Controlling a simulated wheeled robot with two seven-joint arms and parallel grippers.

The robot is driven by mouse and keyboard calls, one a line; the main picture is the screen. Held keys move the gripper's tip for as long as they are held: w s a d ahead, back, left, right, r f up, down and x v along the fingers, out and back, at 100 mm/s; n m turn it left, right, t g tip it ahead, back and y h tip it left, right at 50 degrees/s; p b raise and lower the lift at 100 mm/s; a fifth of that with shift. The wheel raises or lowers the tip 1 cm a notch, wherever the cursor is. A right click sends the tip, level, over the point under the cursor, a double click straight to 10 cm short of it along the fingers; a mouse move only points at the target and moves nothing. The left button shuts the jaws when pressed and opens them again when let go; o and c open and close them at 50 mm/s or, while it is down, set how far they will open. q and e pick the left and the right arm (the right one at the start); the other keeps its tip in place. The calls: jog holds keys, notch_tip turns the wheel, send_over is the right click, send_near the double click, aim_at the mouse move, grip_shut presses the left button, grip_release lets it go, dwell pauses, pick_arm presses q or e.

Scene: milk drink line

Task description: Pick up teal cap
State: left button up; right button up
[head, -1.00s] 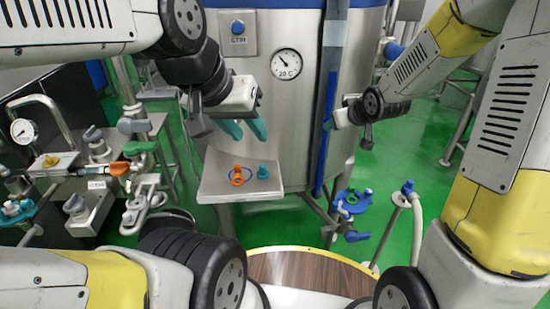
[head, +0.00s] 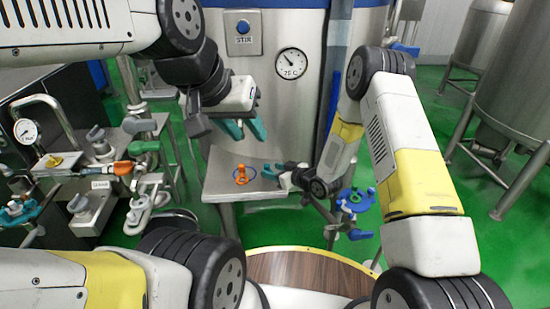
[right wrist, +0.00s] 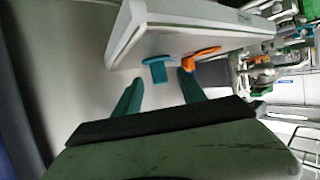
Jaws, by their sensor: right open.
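The teal cap (right wrist: 157,69) stands on a grey shelf (right wrist: 190,42) in the right wrist view, with a wide flange and a narrower stem. My right gripper (right wrist: 161,90) is open, its teal fingers on either side of the cap's line and their tips just short of it. In the head view my right gripper (head: 270,171) is at the shelf's right side and mostly hides the cap there. My left gripper (head: 244,129) is open and empty above the shelf, in front of the tank.
An orange cap (head: 241,175) stands left of my right gripper; in the right wrist view the orange cap (right wrist: 201,59) is close to one finger. A steel tank (head: 290,115) rises behind the shelf. Valves and pipes (head: 140,185) stand at left. A blue handwheel (head: 356,200) is right of the shelf.

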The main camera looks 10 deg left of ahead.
aim_at(269, 169)
jog(key=x, duration=0.4)
jog(key=shift+w+a, duration=0.15)
jog(key=shift+w, duration=0.05)
jog(key=shift+c, duration=0.2)
grip_shut()
